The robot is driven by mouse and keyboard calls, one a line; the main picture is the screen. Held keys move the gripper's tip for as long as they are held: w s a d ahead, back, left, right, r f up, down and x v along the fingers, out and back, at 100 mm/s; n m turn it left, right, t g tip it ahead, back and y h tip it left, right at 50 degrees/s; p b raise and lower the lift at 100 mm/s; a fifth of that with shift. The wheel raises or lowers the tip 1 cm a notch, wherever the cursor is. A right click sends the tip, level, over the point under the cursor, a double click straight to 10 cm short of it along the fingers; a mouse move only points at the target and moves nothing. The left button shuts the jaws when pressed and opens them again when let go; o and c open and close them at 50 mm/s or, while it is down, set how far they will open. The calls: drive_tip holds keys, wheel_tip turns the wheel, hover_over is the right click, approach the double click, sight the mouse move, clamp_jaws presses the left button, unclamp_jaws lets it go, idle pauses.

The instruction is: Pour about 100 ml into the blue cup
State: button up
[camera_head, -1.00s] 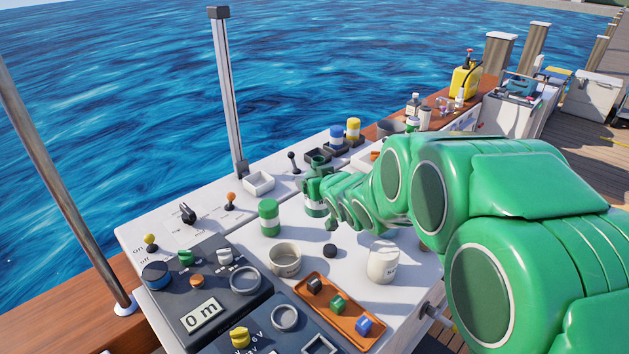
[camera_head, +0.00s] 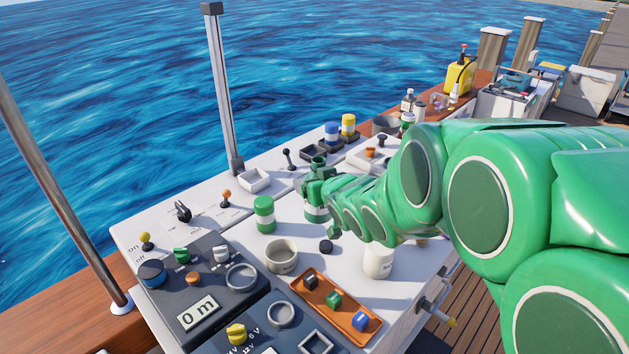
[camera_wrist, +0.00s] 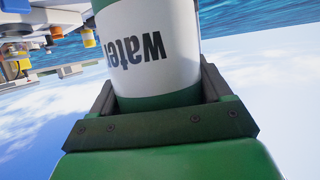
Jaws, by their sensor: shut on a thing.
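My gripper (camera_head: 318,196) is shut on a green-and-white container (camera_head: 314,215). In the wrist view the container (camera_wrist: 150,45) shows the word "water" between the jaws, and it looks upright. It is over the white console top; the head view does not show whether it touches the surface. I cannot pick out a plainly blue cup. A blue-and-white cylinder (camera_head: 331,134) stands in a dark holder at the back, beside a yellow-and-white one (camera_head: 348,126). An open pale cup (camera_head: 281,256) stands in front of my gripper, and a white cup (camera_head: 378,262) stands to the right, partly behind my arm.
A black knob (camera_head: 326,246) and an orange tray (camera_head: 336,307) with coloured pieces are in front. A white square dish (camera_head: 254,180) and a black lever (camera_head: 288,159) are behind. A metal post (camera_head: 223,90) rises at the back edge.

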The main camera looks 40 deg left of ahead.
drive_tip(key=shift+s+d+r, duration=0.2)
drive_tip(key=shift+d+r, duration=0.1)
drive_tip(key=shift+d, duration=0.1)
